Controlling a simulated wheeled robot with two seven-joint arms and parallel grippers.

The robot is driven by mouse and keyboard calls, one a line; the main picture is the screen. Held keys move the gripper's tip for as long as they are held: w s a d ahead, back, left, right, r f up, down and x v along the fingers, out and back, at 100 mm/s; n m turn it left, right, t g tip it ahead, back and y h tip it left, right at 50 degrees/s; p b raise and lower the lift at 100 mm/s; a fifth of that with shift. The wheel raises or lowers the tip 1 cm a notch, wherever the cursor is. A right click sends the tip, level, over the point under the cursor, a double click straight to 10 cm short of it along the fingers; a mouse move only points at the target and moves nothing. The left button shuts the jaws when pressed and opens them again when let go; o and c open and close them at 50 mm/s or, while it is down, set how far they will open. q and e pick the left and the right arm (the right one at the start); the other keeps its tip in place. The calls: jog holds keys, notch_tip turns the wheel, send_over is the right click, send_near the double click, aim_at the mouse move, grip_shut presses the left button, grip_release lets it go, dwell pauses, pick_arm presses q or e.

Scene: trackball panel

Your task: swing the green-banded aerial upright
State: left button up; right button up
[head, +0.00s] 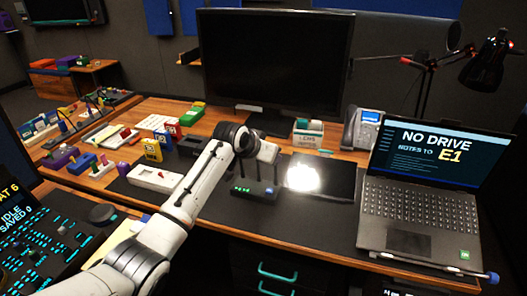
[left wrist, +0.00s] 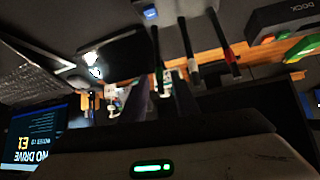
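The dark router box (head: 254,189) with small green lights stands on the black desk mat in the head view. In the left wrist view, three dark aerials stretch down from the top: one with a red band (left wrist: 229,55), one with a white band (left wrist: 193,66), and the green-banded aerial (left wrist: 158,55). Its green band (left wrist: 166,79) lies near the gap between my finger shapes. My left gripper (head: 264,152) is above the router; in its wrist view (left wrist: 158,105) the dark fingers look apart. Contact with the aerial cannot be told. My right gripper is not in view.
A laptop (head: 430,200) stands at the right, with a bright-lit dark pad (head: 318,178) beside the router. A monitor (head: 275,60) and phone (head: 362,128) stand behind. Several small boxes and a white panel (head: 155,178) lie to the left.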

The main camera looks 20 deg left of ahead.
pick_arm(q)
jog(key=shift+v, duration=2.45)
